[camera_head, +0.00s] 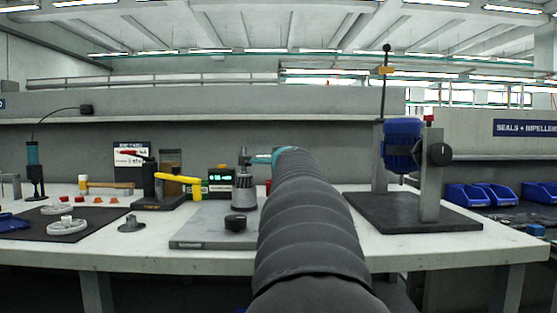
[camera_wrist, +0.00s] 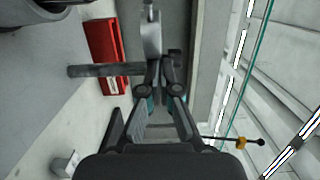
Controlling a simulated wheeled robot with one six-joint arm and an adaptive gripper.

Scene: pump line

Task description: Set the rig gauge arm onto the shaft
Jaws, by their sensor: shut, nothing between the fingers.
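My gripper (camera_wrist: 162,82) is shut and empty in the wrist view, its fingertips close together beside a grey metal piece (camera_wrist: 151,32). In the head view my gripper end is mostly hidden behind my arm, above a grey plate. A blue pump body (camera_head: 402,147) hangs in a grey stand on a dark base to the right, apart from my gripper. A thin upright rod with an orange block (camera_head: 385,71) and a black ball on top rises from the stand; it looks like the gauge arm. The rod's yellow block (camera_wrist: 240,141) also shows in the wrist view. I cannot clearly make out the shaft.
The grey plate (camera_head: 190,238) bears a metal fixture (camera_head: 244,193) and a black knob (camera_head: 236,222). A yellow-handled tool (camera_head: 178,179) stands to its left. A red case (camera_wrist: 103,45) is near my gripper in the wrist view. Blue bins (camera_head: 466,195) stand at far right.

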